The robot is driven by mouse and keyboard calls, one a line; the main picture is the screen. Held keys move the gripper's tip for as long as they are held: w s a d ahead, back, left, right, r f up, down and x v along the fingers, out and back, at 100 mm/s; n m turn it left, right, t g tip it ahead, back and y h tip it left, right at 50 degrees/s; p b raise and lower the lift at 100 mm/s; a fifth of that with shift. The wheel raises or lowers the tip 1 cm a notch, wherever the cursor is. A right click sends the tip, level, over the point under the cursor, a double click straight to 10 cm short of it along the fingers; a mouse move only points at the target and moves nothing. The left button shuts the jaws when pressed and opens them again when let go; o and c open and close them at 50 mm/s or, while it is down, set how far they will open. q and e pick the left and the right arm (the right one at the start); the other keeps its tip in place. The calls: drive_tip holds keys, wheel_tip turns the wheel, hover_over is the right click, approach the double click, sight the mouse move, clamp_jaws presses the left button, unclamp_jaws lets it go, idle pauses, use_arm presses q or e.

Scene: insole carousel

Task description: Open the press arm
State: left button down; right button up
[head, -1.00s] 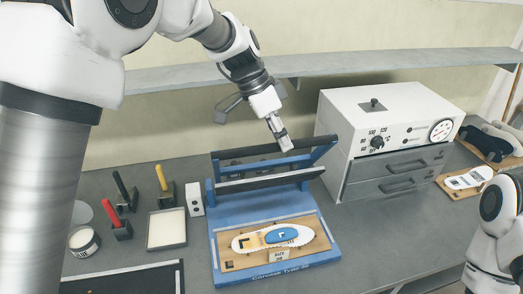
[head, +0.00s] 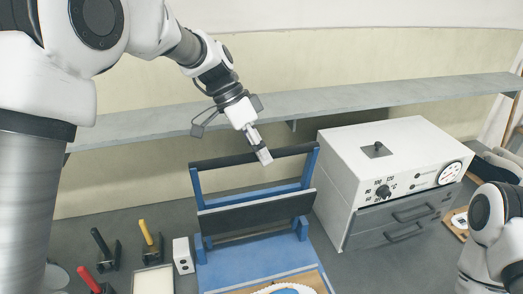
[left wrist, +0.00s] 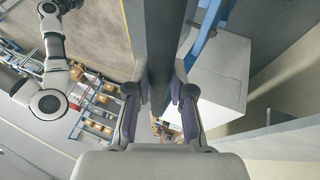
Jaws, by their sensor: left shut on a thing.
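The blue press (head: 228,268) stands on the bench in the head view. Its press arm (head: 196,185) is raised, with blue side bars near upright and a dark plate (head: 255,213) tilted up across it. A dark handle bar (head: 215,161) joins the tops of the side bars. My left gripper (head: 262,157) is shut on this bar, right of its middle. In the left wrist view, the bar (left wrist: 158,45) runs between the two fingers (left wrist: 160,98). An insole (head: 285,289) shows partly on the press base, cut off by the lower edge. My right gripper is out of view.
A white oven (head: 380,160) stands close to the right of the press. A grey shelf (head: 330,99) runs along the wall behind. Black, yellow and red-handled tools (head: 150,240), a small white box (head: 182,255) and a tray (head: 153,281) sit at the left.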

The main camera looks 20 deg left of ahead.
use_arm(q)
drive_tip(key=shift+f, duration=0.3)
drive_tip(key=c, duration=1.2)
unclamp_jaws()
drive_tip(key=shift+o, duration=0.9)
drive_tip(key=shift+w+a, duration=0.1)
drive_tip(key=shift+w, duration=0.05)
drive_tip(key=v, duration=1.2)
drive_tip(key=shift+w, duration=0.35)
